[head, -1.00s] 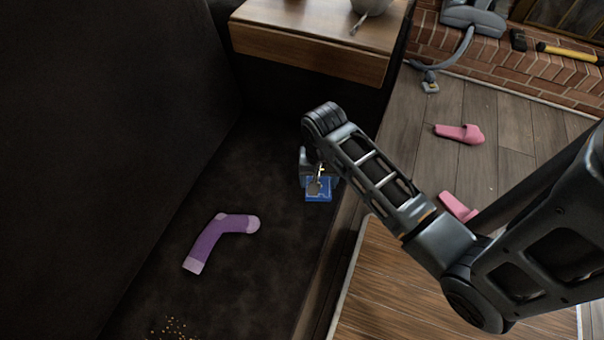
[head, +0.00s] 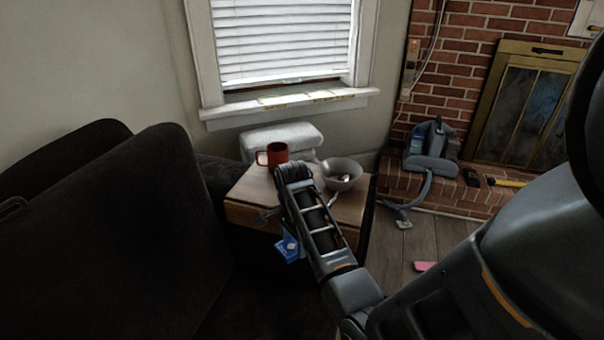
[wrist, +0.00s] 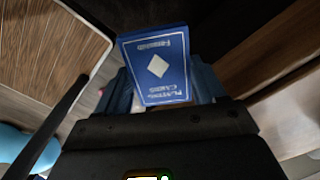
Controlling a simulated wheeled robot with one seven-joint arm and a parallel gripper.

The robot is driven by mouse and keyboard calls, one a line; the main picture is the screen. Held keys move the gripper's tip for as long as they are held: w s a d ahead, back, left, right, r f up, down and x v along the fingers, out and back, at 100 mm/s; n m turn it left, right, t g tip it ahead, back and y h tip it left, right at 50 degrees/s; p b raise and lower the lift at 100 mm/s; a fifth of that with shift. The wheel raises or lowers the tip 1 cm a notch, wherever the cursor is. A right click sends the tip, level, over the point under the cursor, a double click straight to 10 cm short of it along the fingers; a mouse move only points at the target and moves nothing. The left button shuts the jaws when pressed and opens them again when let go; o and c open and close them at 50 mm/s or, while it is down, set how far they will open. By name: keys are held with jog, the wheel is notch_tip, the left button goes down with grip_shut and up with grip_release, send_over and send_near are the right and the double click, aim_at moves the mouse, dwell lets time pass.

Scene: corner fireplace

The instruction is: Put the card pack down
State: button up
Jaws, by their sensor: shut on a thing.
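The card pack (wrist: 157,68) is a blue box with a white diamond and white lettering. It fills the upper middle of the wrist view, between the fingers of my gripper (wrist: 165,88). In the head view the blue pack (head: 289,247) hangs below the end of my arm, in front of the wooden side table (head: 250,216). My gripper (head: 283,232) is shut on the pack; my arm hides much of it in the head view. The pack looks to be in the air, apart from the table.
On the side table stand a red mug (head: 277,154) and a grey bowl (head: 342,174) with something in it. A dark sofa (head: 150,215) is at left. A vacuum cleaner (head: 432,150) stands on the brick hearth at right, with a yellow-handled tool (head: 507,183) beside it.

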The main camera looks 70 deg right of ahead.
jog(key=shift+m, duration=0.9)
jog(key=d+r, duration=0.2)
jog(key=d+r+p, duration=0.1)
jog(key=r, duration=0.1)
jog(key=shift+w, duration=0.35)
jog(key=d+b, duration=0.1)
jog(key=d, duration=1.2)
jog(key=shift+f, duration=0.1)
jog(key=d+b, duration=0.1)
jog(key=d, duration=0.3)
jog(key=shift+d, duration=0.3)
jog(key=shift+d+f, duration=0.1)
jog(key=shift+d, duration=0.05)
jog(key=shift+f, duration=0.15)
jog(key=shift+f+b, duration=0.2)
jog(key=shift+b, duration=0.1)
jog(key=o, duration=1.1)
